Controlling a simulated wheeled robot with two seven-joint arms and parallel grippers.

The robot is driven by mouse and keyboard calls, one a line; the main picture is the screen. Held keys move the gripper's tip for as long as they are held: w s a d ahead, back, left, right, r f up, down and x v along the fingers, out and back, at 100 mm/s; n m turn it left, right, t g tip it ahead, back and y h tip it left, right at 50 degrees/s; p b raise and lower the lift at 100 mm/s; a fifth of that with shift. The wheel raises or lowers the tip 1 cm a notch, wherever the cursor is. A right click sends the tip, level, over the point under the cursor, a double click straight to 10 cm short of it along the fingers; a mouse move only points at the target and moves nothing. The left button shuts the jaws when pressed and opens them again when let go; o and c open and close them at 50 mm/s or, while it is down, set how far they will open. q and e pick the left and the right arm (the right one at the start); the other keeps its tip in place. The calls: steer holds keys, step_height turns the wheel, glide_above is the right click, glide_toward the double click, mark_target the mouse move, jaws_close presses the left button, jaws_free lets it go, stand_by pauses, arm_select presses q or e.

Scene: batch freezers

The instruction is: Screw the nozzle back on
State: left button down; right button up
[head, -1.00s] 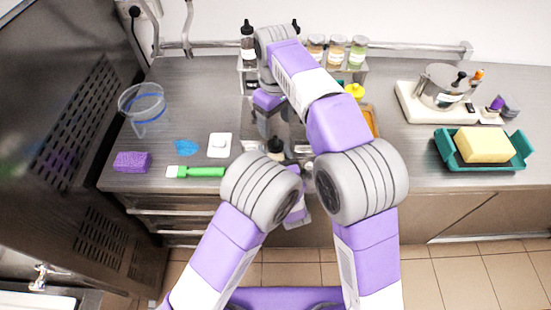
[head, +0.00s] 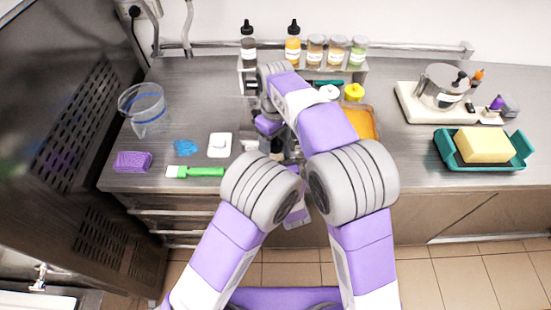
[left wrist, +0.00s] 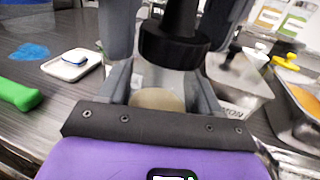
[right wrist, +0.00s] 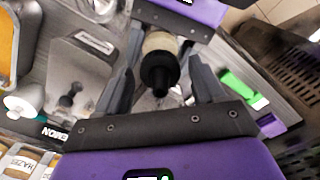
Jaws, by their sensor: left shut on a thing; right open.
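A small bottle (left wrist: 158,99) with clear and cream parts is clamped between the fingers of my left gripper (left wrist: 160,86). The black nozzle (left wrist: 180,32) with its wide ribbed collar sits at the bottle's top. Whether its thread is engaged I cannot tell. In the right wrist view the nozzle (right wrist: 159,70) points toward the camera, with the bottle (right wrist: 160,42) behind it. My right gripper (right wrist: 162,88) is open, with one finger on each side of the nozzle and gaps visible. In the head view my arms hide the bottle and nozzle.
A rack (head: 360,71) with several bottles and jars stands at the back. Metal pans, including an orange-filled one (head: 361,122), are close by. A teal tray (head: 521,150) sits right.

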steer(key=shift+c, duration=0.5)
steer(key=c, duration=1)
steer(key=m, duration=0.3)
steer(key=o, duration=1.2)
steer(key=shift+r, duration=2.3)
